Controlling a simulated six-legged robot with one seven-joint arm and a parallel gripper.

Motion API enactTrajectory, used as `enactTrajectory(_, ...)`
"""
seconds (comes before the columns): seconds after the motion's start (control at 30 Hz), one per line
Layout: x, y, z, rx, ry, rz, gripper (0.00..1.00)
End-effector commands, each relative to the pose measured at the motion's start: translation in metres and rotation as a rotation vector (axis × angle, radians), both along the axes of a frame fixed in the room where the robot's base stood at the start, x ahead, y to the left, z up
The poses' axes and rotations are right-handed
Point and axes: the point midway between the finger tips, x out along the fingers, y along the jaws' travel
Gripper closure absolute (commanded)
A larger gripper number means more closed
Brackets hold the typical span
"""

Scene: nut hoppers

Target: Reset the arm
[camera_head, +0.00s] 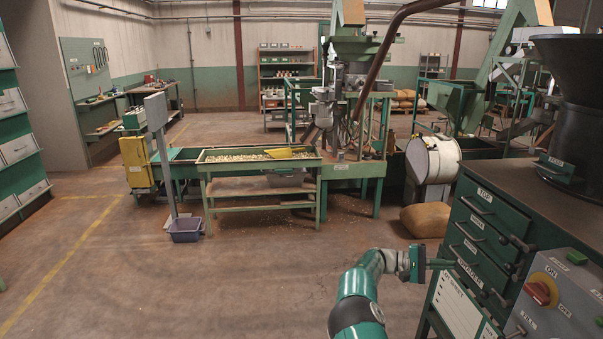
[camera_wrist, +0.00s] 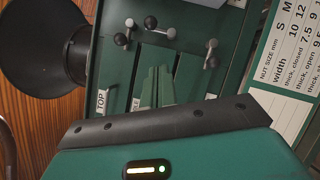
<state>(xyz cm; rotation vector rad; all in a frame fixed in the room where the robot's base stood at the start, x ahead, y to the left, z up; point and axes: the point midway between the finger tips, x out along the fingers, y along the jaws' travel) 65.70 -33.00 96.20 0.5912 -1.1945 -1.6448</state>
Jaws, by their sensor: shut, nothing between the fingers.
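My arm reaches up from the bottom of the head view. My gripper (camera_head: 444,264) points right, toward the left side of the dark green drawer cabinet (camera_head: 484,236). In the wrist view the two green fingers of my gripper (camera_wrist: 157,86) lie together, shut and empty. Behind them are the green drawer fronts of the cabinet (camera_wrist: 182,68) with several round-ended handles, the picture being turned. I cannot tell how far the fingertips are from the drawers.
A black hopper (camera_head: 575,80) stands on the cabinet top. A nut-size chart (camera_head: 459,305) and a panel with a red knob (camera_head: 541,292) are close by. A green nut trough (camera_head: 262,163) and a sack (camera_head: 426,219) stand farther back. The floor at left is clear.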

Motion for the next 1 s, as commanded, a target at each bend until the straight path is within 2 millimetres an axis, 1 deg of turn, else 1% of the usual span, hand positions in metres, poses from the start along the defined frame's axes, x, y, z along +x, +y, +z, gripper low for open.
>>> enactTrajectory(0.03, -0.006, -0.004, 0.010, 0.033, -0.025, -0.016, 1.00)
enactTrajectory(0.23, -0.042, -0.014, 0.041, 0.242, -0.150, -0.074, 1.00)
enactTrajectory(0.37, -0.065, -0.010, 0.056, 0.385, -0.239, -0.095, 1.00)
enactTrajectory(0.47, -0.082, -0.002, 0.065, 0.493, -0.305, -0.103, 1.00)
enactTrajectory(0.67, -0.114, 0.027, 0.084, 0.705, -0.437, -0.095, 1.00)
enactTrajectory(0.77, -0.129, 0.046, 0.093, 0.807, -0.501, -0.082, 1.00)
enactTrajectory(0.87, -0.145, 0.067, 0.103, 0.903, -0.563, -0.061, 1.00)
enactTrajectory(1.0, -0.167, 0.101, 0.116, 1.033, -0.646, -0.022, 1.00)
